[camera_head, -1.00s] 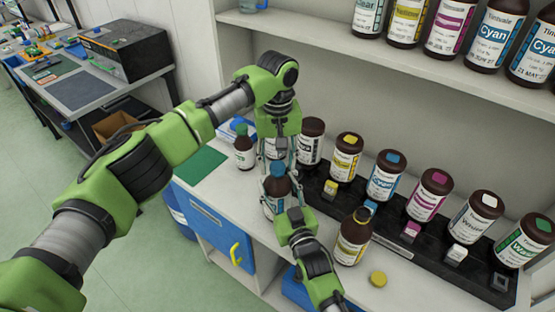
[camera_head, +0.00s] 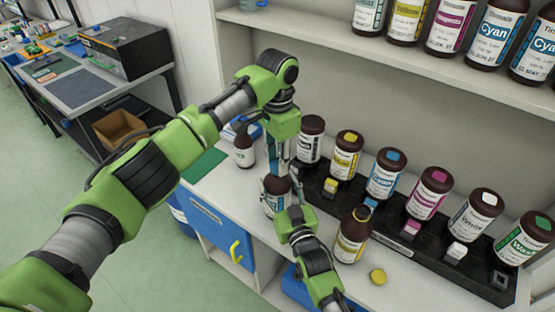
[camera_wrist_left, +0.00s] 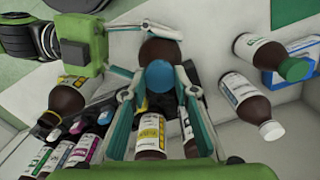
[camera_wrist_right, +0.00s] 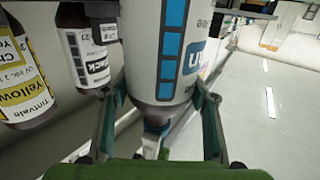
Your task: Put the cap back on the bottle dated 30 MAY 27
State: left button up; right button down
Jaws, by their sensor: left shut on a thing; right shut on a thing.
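My right gripper (camera_head: 287,207) is shut on a brown bottle (camera_head: 277,206) with a white and blue label, standing upright at the counter's front; the bottle also fills the right wrist view (camera_wrist_right: 165,50). My left gripper (camera_head: 278,170) points down over the bottle's top, its fingers shut on a blue cap (camera_wrist_left: 160,76). The cap lies in line with the bottle in the left wrist view; it also shows at the bottle's neck in the right wrist view (camera_wrist_right: 156,125). I cannot tell whether cap and neck touch.
A yellow-label bottle (camera_head: 352,238) stands right of my right gripper, with a loose yellow cap (camera_head: 378,276) beside it. Several capped bottles stand along a black rack (camera_head: 400,232). A green-capped bottle (camera_wrist_left: 265,62) and a white-capped bottle (camera_wrist_left: 250,105) stand nearby.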

pick_arm(q)
jog(key=shift+m, duration=0.8)
jog(key=o, duration=1.2)
jog(key=shift+o, duration=0.2)
jog(key=shift+r, duration=2.3)
jog(key=r+n, duration=0.2)
jog(key=shift+w+n, duration=0.1)
jog(key=shift+n, duration=0.3)
jog(key=shift+r+n, duration=0.7)
jog(key=shift+n, duration=0.7)
